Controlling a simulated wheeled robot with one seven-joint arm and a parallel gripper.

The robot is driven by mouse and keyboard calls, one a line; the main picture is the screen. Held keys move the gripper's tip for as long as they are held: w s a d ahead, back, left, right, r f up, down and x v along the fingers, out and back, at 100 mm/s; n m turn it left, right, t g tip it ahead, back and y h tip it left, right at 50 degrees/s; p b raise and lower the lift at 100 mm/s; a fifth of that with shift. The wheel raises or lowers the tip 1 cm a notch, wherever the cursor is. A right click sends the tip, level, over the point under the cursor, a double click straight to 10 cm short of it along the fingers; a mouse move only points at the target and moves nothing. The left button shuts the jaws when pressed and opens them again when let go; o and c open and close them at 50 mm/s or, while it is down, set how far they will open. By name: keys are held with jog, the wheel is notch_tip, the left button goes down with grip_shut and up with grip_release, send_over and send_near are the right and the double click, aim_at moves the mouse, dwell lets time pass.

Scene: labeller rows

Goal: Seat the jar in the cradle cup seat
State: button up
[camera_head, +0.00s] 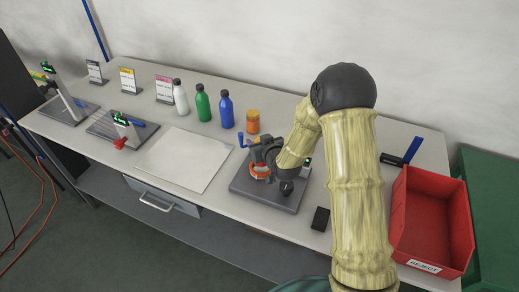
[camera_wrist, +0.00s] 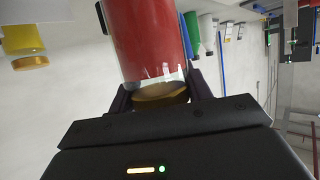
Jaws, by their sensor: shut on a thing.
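The jar (camera_wrist: 150,40) is clear with red contents and a gold lid (camera_wrist: 160,92). In the wrist view the two fingers of my gripper (camera_wrist: 160,98) are on either side of the lid and shut on it. In the head view my gripper (camera_head: 264,152) is over the nearest dark grey labeller base (camera_head: 262,197), and an orange-red part (camera_head: 260,173) shows below it, probably the jar. The cradle cup seat is hidden behind my gripper and arm, so I cannot tell whether the jar touches it.
An amber jar (camera_head: 252,124) stands just behind the labeller, with blue (camera_head: 226,110), green (camera_head: 203,103) and white (camera_head: 180,98) bottles to its left. A white sheet (camera_head: 182,160) lies left of it. A red bin (camera_head: 428,222) and a small black block (camera_head: 320,219) are to the right.

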jog(key=shift+f+p, duration=0.35)
jog(key=shift+f, duration=1.6)
jog(key=o, duration=1.2)
jog(key=b+v, duration=0.2)
jog(key=v, duration=1)
jog(key=shift+b, duration=0.4)
jog(key=shift+d, duration=0.15)
